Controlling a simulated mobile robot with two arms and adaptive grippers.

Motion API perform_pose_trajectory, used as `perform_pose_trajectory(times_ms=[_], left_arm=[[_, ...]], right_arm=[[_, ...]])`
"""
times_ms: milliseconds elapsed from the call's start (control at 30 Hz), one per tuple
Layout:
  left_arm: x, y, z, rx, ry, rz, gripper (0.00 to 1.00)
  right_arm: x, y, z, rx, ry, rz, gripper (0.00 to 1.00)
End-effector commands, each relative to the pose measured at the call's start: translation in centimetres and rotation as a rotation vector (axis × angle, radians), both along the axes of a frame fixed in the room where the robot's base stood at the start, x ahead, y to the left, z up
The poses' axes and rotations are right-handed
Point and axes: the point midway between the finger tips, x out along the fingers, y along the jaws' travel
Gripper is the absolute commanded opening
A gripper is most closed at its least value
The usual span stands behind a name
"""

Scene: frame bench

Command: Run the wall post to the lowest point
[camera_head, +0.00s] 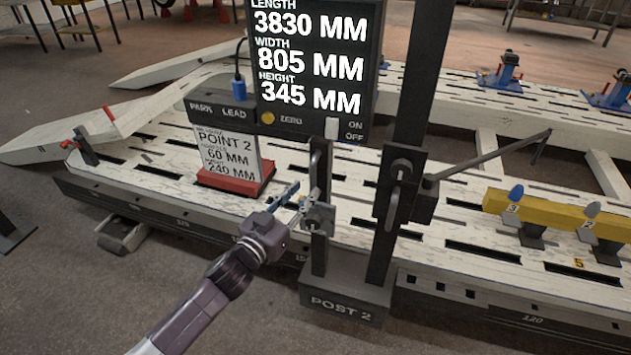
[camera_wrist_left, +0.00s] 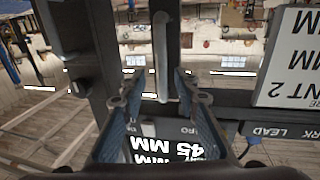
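A second slider block (camera_head: 319,219) sits on the thinner upright. My left gripper (camera_head: 296,204) is just left of this slider. In the left wrist view its fingers (camera_wrist_left: 158,88) are spread, with a grey bar handle (camera_wrist_left: 162,50) showing between them. I cannot tell whether they touch it. My right gripper is not in view.
A black display (camera_head: 313,65) reads length 3830, width 805 and height 345 mm. A card (camera_head: 228,157) on a red foot reads "Point 2, 60 mm, 240 mm". A yellow beam (camera_head: 560,217) with numbered clamps lies at right. Bare floor is in front.

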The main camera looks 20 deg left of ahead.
Motion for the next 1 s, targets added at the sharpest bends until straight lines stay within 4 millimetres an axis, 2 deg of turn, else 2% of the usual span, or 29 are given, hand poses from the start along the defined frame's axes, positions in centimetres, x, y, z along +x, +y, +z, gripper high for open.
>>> perform_pose_trajectory(times_ms=[100,333,500,767,1000], left_arm=[[2.0,-0.4,-0.1,0.002,-0.004,0.0,0.29],[4.7,-1.1,-0.2,0.002,-0.001,0.0,0.29],[5.5,-1.2,-0.1,0.001,0.001,0.001,0.29],[5.6,-1.3,-0.1,0.001,0.001,0.001,0.29],[5.6,-1.3,-0.1,0.001,0.001,0.001,0.04]], right_arm=[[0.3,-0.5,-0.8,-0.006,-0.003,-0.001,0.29],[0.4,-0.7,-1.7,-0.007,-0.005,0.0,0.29],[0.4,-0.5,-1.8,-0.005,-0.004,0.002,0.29],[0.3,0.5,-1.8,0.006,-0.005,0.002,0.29],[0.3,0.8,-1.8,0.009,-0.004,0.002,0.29]])
